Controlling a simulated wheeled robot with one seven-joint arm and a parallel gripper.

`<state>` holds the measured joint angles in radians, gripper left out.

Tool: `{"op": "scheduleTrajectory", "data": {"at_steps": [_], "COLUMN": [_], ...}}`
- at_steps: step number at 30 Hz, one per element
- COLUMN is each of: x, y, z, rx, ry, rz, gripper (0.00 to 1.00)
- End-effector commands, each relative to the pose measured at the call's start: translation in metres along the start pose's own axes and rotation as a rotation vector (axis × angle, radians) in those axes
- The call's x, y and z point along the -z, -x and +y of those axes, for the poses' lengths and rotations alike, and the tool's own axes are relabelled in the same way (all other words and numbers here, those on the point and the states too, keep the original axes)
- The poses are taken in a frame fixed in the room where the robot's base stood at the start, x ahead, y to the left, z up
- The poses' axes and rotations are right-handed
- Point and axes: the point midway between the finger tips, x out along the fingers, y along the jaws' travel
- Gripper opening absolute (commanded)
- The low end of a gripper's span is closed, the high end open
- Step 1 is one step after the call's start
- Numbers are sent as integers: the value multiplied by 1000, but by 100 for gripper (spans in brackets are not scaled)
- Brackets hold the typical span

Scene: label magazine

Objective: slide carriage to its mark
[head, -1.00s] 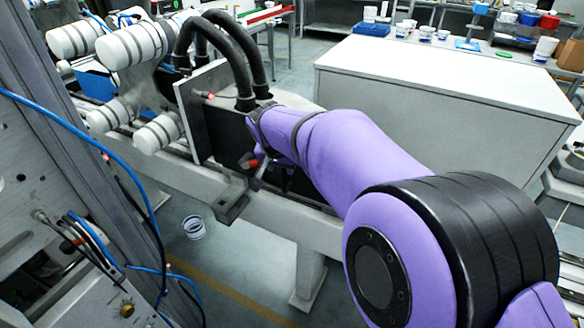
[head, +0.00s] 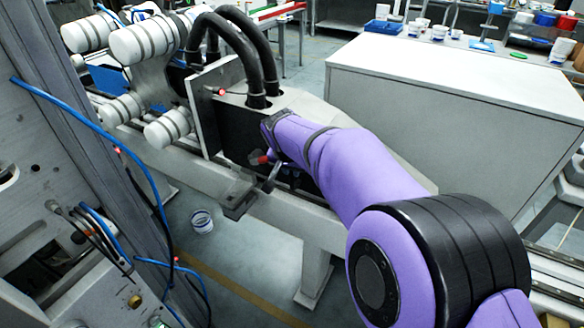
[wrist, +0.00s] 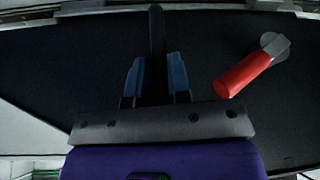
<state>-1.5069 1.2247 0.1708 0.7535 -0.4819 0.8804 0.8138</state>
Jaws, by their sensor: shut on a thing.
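The carriage (head: 238,128) is a dark box with an upright grey plate and black hoses, seated on a long pale rail beam (head: 215,187) in the head view. My purple arm reaches to its near face, and my gripper (wrist: 156,75) shows its blue fingers in the wrist view. They are shut on an upright black bar (wrist: 156,35) in front of the dark face. A lever with a red grip (wrist: 243,74) sits to the right of the fingers, apart from them; its red end also shows in the head view (head: 263,159). I cannot make out the mark.
White label rolls (head: 143,40) stand left of the carriage. A large pale cabinet (head: 425,130) fills the right background. A grey machine panel with blue cables (head: 90,130) is close at the left.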

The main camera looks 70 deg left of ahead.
Motion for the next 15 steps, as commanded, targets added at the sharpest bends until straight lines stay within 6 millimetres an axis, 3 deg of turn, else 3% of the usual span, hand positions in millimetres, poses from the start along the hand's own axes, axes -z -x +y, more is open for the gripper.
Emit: {"op": "scheduleTrajectory", "data": {"at_steps": [11,12,15], "x": [0,0,0], "y": [0,0,0], "z": [8,8,8], "rx": [-5,-5,-4], "ry": [0,0,0], "rz": [-1,-1,0], "gripper": [0,20,42]}}
